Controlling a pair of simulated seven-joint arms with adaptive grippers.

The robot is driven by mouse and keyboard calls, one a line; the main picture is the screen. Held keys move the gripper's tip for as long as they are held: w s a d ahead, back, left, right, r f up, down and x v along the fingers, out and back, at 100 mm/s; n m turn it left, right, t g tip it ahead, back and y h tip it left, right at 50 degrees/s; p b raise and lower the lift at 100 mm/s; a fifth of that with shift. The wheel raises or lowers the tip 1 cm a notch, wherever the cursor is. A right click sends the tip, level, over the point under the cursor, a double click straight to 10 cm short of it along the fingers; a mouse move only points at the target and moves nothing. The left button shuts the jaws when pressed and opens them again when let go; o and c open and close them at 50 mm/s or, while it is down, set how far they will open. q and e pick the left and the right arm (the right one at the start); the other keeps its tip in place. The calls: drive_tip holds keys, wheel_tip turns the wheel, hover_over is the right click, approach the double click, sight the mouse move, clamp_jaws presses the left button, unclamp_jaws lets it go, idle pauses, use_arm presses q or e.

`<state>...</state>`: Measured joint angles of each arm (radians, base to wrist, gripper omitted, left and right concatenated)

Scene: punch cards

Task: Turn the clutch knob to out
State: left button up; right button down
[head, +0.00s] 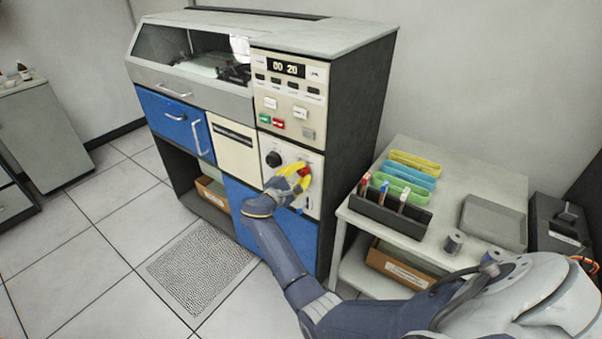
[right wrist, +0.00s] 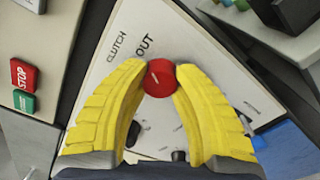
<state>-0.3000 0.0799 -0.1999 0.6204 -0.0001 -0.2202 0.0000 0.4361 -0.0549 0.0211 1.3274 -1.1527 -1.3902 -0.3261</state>
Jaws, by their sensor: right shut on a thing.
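The clutch knob is a small red round knob (right wrist: 159,78) on the cream lower panel (head: 310,205) of the machine. In the right wrist view the words CLUTCH and OUT are printed beside it, and a short pale mark shows on its face. I cannot tell for sure which setting the mark points to. My right gripper (head: 297,173) has yellow fingers, one on each side of the knob, with their tips touching it. In the head view the fingers partly cover the knob. My left gripper is not in view.
A black knob (head: 273,159) sits left of the red one on the same panel. Green and red buttons (head: 278,124) are above. A side table (head: 461,165) with colored trays and a dark rack stands close on the right. The floor in front is clear around a grey mat (head: 200,268).

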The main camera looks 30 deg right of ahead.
drive_tip(key=shift+s+d+r, duration=0.1)
drive_tip(key=shift+d+r, duration=0.15)
drive_tip(key=shift+r, duration=0.05)
drive_tip(key=c, duration=1.3)
unclamp_jaws()
drive_tip(key=shift+s, duration=0.1)
drive_tip(key=o, duration=0.4)
drive_tip(key=shift+f, duration=0.1)
drive_tip(key=shift+a+f, duration=0.1)
drive_tip(key=shift+a, duration=0.25)
drive_tip(key=v, duration=0.7)
